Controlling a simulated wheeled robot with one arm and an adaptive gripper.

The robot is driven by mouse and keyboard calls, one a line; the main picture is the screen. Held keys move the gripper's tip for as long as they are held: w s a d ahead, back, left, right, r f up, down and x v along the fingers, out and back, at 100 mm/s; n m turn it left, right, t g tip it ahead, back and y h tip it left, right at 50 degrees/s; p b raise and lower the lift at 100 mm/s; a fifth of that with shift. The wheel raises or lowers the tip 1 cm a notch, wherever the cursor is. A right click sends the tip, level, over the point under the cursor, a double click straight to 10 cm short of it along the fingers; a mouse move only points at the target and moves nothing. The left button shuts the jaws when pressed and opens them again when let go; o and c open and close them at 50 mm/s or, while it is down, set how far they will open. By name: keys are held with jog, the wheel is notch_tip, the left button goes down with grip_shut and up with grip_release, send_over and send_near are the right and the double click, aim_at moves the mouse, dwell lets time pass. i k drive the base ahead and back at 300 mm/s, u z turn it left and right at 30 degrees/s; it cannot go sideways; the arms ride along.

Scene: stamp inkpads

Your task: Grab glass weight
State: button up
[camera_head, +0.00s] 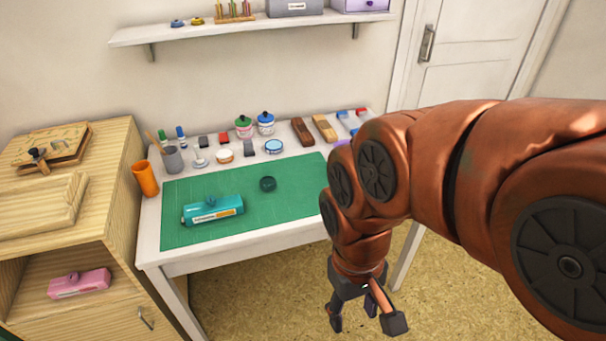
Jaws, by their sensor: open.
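A small dark green, round, low object (268,184) lies on the green cutting mat (285,205), right of the mat's middle. It looks like the glass weight, but I cannot be sure at this size. A round piece with a blue rim and pale top (273,146) sits behind the mat and could also be glass. My gripper (365,321) hangs in front of the table's right part, over the floor, with its fingers spread and empty. It is apart from the table and well to the right of the dark round object.
A teal box-like item (212,210) lies on the mat, left of the dark object. Several jars, stamps and blocks line the white table's (150,232) back. An orange cup (145,178) stands at the left. A wooden cabinet (118,170) adjoins the table. A shelf (250,25) hangs above.

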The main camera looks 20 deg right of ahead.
aim_at(268, 184)
jog(key=u, duration=1.55)
jog(key=i, duration=1.55)
jog(key=z, duration=1.95)
